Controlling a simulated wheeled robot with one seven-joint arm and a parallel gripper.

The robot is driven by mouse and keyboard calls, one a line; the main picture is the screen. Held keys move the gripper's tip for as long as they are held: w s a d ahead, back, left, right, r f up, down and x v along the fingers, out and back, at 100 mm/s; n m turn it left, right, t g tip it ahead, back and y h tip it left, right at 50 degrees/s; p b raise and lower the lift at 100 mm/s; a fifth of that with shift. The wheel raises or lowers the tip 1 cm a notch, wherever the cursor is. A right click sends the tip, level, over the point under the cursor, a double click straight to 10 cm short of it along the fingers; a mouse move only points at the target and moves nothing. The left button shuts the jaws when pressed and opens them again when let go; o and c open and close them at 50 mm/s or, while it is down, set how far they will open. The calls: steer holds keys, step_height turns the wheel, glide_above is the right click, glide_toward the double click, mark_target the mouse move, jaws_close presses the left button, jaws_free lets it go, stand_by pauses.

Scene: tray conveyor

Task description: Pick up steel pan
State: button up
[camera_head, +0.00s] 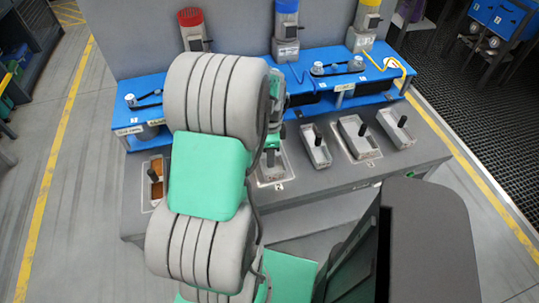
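Several grey metal pans with dark upright handles sit in a row along the grey conveyor bench. One pan (272,175) is just right of my arm, partly hidden by it. Others are a narrow pan (318,155), a wider pan (360,146) and a pan (404,138) at the right. A pan with brown contents (157,190) sits left of my arm. I cannot tell which is the steel pan meant. My gripper (271,157) seems to be over the pan beside my arm, mostly hidden behind my arm links; its fingers and any grasp are not clear.
Blue shelves (345,88) run behind the pans, with red, blue and yellow-topped dispensers above. My arm blocks the bench's left middle. A dark grey rounded body (430,240) stands at the front right. Floor with yellow lines lies clear on both sides.

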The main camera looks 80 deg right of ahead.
jaws_close()
steer(key=shift+r, duration=0.1)
stand_by(0.6)
